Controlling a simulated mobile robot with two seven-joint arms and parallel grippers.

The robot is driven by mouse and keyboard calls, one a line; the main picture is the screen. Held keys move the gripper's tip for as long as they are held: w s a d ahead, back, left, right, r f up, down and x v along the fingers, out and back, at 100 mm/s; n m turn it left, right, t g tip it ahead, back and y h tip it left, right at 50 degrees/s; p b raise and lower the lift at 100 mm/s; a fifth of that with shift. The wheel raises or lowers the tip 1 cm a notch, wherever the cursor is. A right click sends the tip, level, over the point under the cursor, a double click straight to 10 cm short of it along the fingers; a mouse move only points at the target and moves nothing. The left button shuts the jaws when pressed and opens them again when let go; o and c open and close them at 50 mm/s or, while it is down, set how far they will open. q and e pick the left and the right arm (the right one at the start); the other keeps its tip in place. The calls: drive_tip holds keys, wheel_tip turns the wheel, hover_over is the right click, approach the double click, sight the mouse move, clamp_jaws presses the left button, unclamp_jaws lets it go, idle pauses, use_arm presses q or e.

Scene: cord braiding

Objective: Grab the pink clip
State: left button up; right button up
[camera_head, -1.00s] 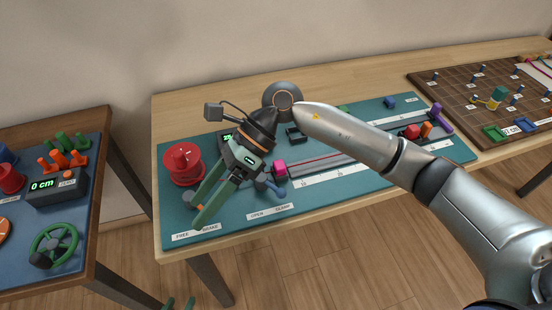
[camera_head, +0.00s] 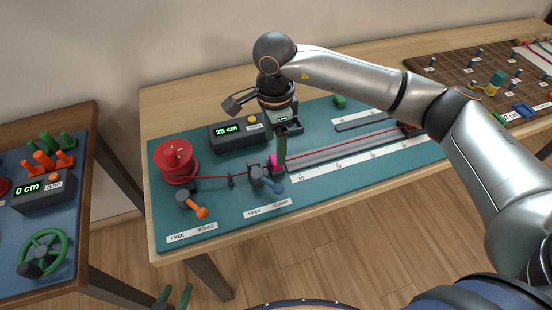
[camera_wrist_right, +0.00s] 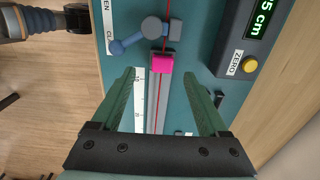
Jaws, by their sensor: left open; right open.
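The pink clip (camera_head: 273,161) sits at the left end of the grey rail on the teal board, where the red cord runs. In the right wrist view the pink clip (camera_wrist_right: 162,62) lies ahead of and between my open fingers. My right gripper (camera_head: 281,160) points down over the rail beside the clip, and one finger partly covers it. Its two green fingers (camera_wrist_right: 160,78) are spread with nothing held. My left gripper (camera_head: 174,296) shows only as green fingertips at the bottom edge, apart and empty, away from the board.
A grey-blue clamp lever (camera_head: 268,180) stands just left of the clip. A red spool (camera_head: 177,162), an orange-tipped brake lever (camera_head: 194,205) and a display reading 25 cm (camera_head: 228,132) are close by. A second table (camera_head: 97,150) stands at left.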

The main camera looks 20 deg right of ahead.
sight(274, 159)
drive_tip(key=f, duration=0.5)
drive_tip(key=shift+w+f+p, duration=0.15)
drive_tip(key=shift+w+p, duration=0.1)
drive_tip(key=shift+p, duration=0.1)
clamp_jaws()
